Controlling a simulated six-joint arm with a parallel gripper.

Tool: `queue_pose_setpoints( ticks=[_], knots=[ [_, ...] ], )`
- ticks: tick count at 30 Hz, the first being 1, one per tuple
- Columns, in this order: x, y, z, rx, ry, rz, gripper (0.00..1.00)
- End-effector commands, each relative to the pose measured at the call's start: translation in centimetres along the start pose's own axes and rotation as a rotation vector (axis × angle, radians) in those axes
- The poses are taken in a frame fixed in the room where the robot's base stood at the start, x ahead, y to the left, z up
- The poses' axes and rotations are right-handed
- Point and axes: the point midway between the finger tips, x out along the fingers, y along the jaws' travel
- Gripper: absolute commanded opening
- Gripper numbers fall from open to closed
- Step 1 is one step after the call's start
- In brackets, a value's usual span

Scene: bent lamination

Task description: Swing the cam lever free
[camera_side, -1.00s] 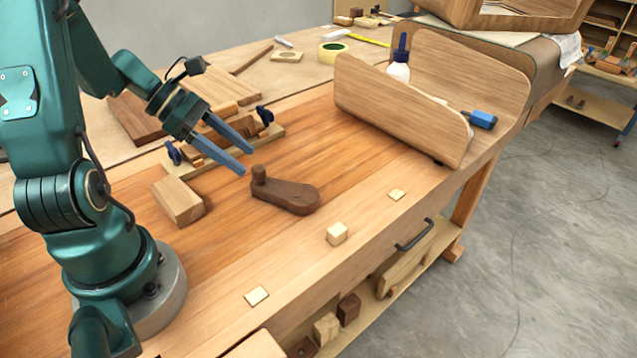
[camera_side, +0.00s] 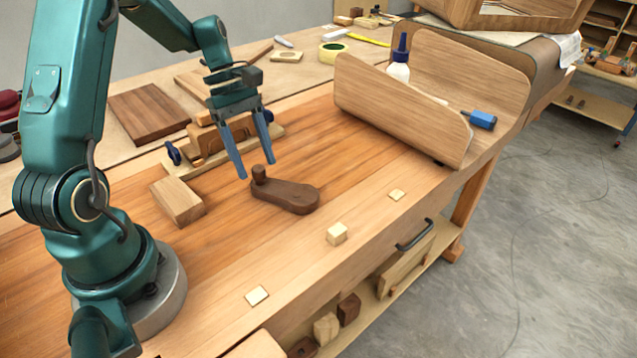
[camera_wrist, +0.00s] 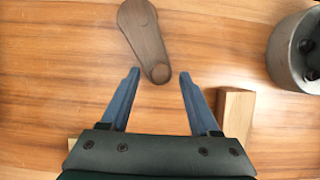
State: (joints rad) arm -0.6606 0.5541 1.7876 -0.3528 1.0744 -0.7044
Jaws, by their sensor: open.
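The cam lever (camera_side: 288,198) is a dark brown wooden lever lying on the bench top, with a round upright peg (camera_side: 259,174) at its left end and a wider rounded right end. In the wrist view the lever (camera_wrist: 141,35) runs from the top middle down to its peg (camera_wrist: 160,73), which lies just beyond and between my fingertips. My gripper (camera_side: 257,171) is open, its two blue fingers pointing down above the bench near the peg end. In the wrist view my gripper (camera_wrist: 159,75) is empty. I cannot tell the exact height of the fingertips above the bench.
A light wooden block (camera_side: 178,201) lies left of the lever. A wooden clamp fixture with blue knobs (camera_side: 174,153) stands behind my gripper. A curved wooden form (camera_side: 400,105) stands at right. Bench between is clear.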

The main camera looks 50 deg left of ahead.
Motion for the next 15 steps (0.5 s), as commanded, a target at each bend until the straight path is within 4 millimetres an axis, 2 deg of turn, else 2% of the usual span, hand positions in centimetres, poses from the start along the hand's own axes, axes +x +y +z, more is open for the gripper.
queue_pose_setpoints(
  ticks=[4,12,13,15],
  knots=[
    [1.18,-0.05,0.02,0.0,-0.001,-0.002,0.62],
    [1.35,-0.02,-0.01,0.0,0.001,0.001,0.62],
    [1.34,-0.02,-0.01,-0.001,0.0,0.001,0.55],
    [1.34,-0.02,-0.01,-0.001,0.0,0.001,0.28]
  ],
)
